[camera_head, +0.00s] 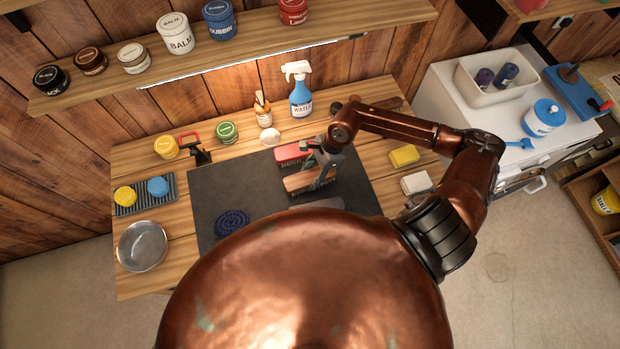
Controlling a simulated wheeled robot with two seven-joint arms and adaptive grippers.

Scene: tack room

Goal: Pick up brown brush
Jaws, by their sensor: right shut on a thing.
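The brown brush (300,182) is over the dark mat (220,190) on the wooden table. My right gripper (318,178) is shut on the brown brush, with its fingers around the brush's right part. I cannot tell whether the brush touches the mat or hangs just above it. A red brush (287,153) lies right behind it on the mat, partly hidden by my right gripper. My left gripper is not in view.
A blue coiled pad (232,222) lies on the mat. A spray bottle (300,98), green tin (227,132) and yellow tin (166,147) stand behind. A metal bowl (142,246) is at left; yellow (404,156) and white (415,183) sponges lie at right. A shelf (240,50) hangs above.

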